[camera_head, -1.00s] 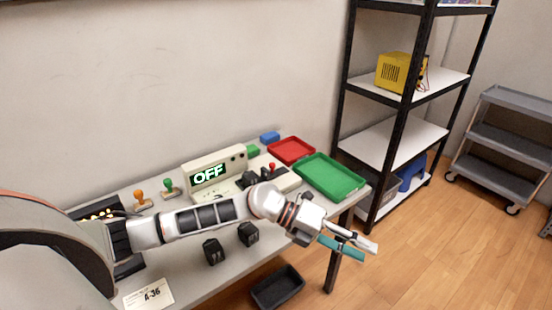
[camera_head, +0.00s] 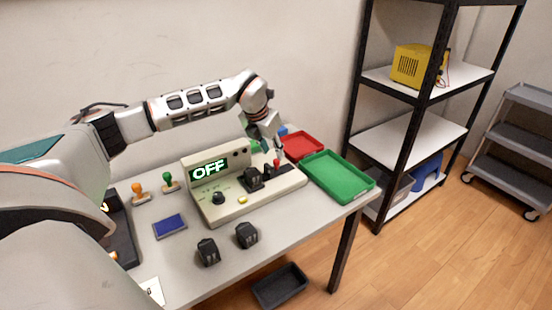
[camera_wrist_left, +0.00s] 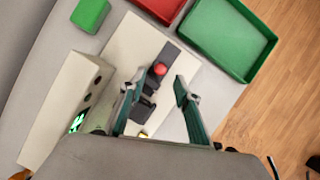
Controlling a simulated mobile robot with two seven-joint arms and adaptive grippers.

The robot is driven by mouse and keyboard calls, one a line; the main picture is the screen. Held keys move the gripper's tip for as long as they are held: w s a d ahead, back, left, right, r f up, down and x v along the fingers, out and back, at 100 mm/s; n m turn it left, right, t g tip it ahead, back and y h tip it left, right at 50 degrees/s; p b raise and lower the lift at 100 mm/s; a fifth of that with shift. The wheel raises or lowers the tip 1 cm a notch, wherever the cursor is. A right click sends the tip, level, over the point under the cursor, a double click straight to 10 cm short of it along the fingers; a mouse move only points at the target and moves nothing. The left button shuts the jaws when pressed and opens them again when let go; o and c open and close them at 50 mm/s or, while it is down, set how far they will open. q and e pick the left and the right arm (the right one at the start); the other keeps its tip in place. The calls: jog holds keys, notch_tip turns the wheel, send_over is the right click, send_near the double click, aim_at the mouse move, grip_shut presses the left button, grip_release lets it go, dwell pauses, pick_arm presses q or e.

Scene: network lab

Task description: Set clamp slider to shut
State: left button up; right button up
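A beige console (camera_head: 228,208) stands on the table, its lit display (camera_head: 209,170) reading OFF. At its right end is a slider with a red knob (camera_head: 277,163) on a dark track; the knob also shows in the left wrist view (camera_wrist_left: 160,68). My left gripper (camera_head: 271,146) is above this end, pointing down. In the left wrist view its two fingers (camera_wrist_left: 158,78) are spread apart, with the red knob showing between and slightly beyond their tips. I see no contact with the knob. A black block (camera_head: 254,179) sits on the console beside the slider. My right gripper is out of view.
A green tray (camera_head: 338,177) and a red tray (camera_head: 303,146) lie right of the console. Two black blocks (camera_head: 246,235) (camera_head: 208,252), a blue-faced pad (camera_head: 170,226) and two stamps (camera_head: 169,181) (camera_head: 139,192) are on the table. A dark bin (camera_head: 280,287) is below the front edge.

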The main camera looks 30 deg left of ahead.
aim_at(276, 161)
pick_arm(q)
jog(key=x, duration=0.5)
jog(key=shift+s, duration=0.1)
grip_shut()
